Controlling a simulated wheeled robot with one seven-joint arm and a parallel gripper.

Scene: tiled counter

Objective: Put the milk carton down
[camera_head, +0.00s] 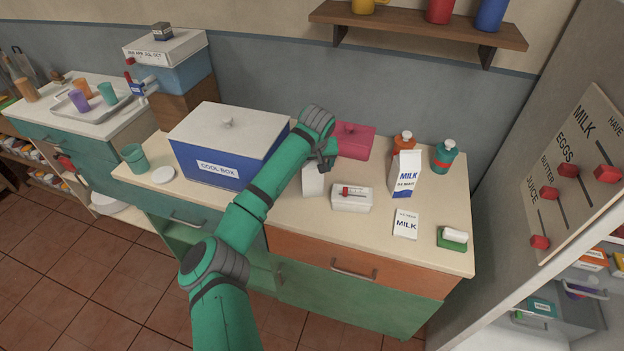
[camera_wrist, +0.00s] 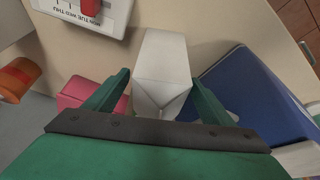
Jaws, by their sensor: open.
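A plain white carton (camera_head: 313,182) stands on the counter, partly hidden behind my arm. In the wrist view the white carton (camera_wrist: 162,62) is between my gripper's two green fingers, its folded top toward the camera. My gripper (camera_wrist: 160,84) is open, with a finger on each side of the carton; small gaps seem to show beside it. In the head view my gripper (camera_head: 327,162) is largely hidden by my wrist. A second carton, labelled MILK (camera_head: 405,174), stands upright further right on the counter (camera_head: 350,222).
A blue cool box (camera_head: 215,165) with a white lid stands left of the carton. A pink box (camera_head: 355,141) is behind it. A white box with a red slider (camera_head: 351,198) is close at the right. A MILK card (camera_head: 405,224) and two bottles are further right.

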